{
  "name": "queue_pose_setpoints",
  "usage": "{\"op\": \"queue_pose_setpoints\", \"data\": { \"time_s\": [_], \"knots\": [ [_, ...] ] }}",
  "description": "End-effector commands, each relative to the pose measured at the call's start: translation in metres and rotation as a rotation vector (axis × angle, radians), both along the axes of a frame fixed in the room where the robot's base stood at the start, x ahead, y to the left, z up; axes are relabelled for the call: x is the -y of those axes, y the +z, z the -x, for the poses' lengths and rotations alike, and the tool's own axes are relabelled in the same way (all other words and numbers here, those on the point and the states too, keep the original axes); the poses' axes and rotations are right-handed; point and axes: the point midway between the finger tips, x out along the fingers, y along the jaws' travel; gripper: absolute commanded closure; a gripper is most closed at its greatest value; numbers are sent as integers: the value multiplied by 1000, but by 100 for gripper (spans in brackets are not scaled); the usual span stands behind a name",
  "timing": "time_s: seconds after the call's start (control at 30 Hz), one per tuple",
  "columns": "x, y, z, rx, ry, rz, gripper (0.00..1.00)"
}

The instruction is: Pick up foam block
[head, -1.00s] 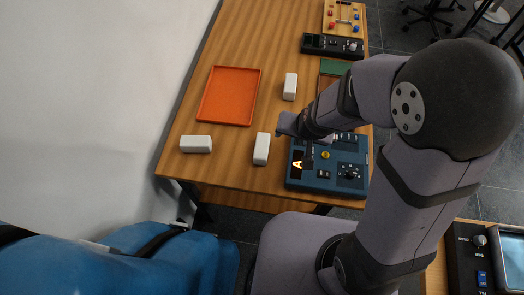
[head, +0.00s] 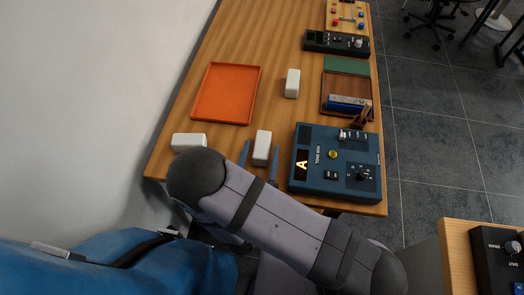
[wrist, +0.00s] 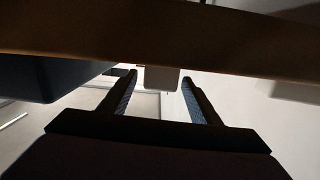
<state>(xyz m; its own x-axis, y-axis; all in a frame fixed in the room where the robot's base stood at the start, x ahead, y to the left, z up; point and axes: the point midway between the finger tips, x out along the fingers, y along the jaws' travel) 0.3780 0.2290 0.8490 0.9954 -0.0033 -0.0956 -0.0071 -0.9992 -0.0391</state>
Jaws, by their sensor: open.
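Three white foam blocks lie on the wooden table in the head view. One foam block (head: 262,147) is near the front edge, another (head: 292,83) is farther back, and a third (head: 188,141) is at the left, partly behind my arm. My gripper (head: 261,146) is open, its blue fingers to the left and right of the front block. In the wrist view my gripper (wrist: 160,78) shows its two fingers apart, with the pale front block (wrist: 161,79) ahead between them. I cannot tell whether either finger touches it.
A blue instrument (head: 337,165) stands close right of the gripper. An orange tray (head: 227,94) lies behind and left, empty. A wooden tray (head: 345,82) and a black device (head: 336,43) are farther back. The table's front edge is near.

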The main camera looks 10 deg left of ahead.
Motion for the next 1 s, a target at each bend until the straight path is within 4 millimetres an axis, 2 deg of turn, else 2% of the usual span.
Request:
{"op": "queue_pose_setpoints", "data": {
  "time_s": [0.03, 0.2, 0.43, 1.0],
  "knots": [
    [0, -5, 5, 30, 11, 16, 43],
    [-1, -3, 13, 91, 29, 37, 43],
    [0, -1, 12, 98, 29, 39, 43],
    [0, -1, -33, 96, 27, 40, 43]
  ]
}}
